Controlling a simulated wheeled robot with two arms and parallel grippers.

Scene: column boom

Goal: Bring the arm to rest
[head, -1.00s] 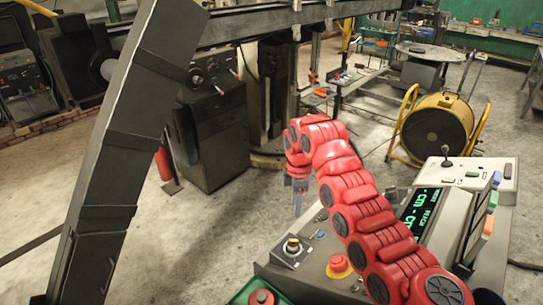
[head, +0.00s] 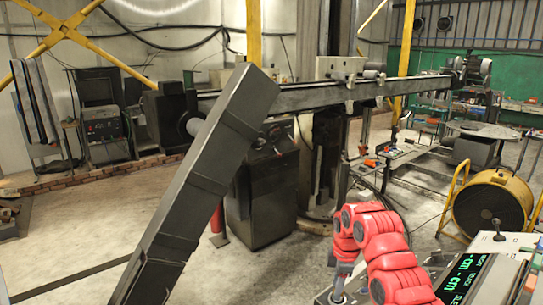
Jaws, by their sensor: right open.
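The long horizontal boom (head: 300,98) runs across the view on a tall column (head: 322,150). A long dark beam (head: 200,185) slants across the foreground in front of the boom's left end; I cannot tell how they join. The control console (head: 415,280) is at the lower right, with a green-lit display (head: 467,276) and a joystick (head: 498,230). My right gripper (head: 338,292) hangs from my red arm over the console's left part, pointing down. It is open, with nothing seen between its fingers. Its tips are near the bottom edge. My left gripper is out of view.
A yellow drum fan (head: 492,208) stands at the right. A dark cabinet (head: 262,190) and a red cylinder (head: 217,222) stand by the column. A welding unit (head: 103,125) stands at the back left. The floor at the left is largely clear.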

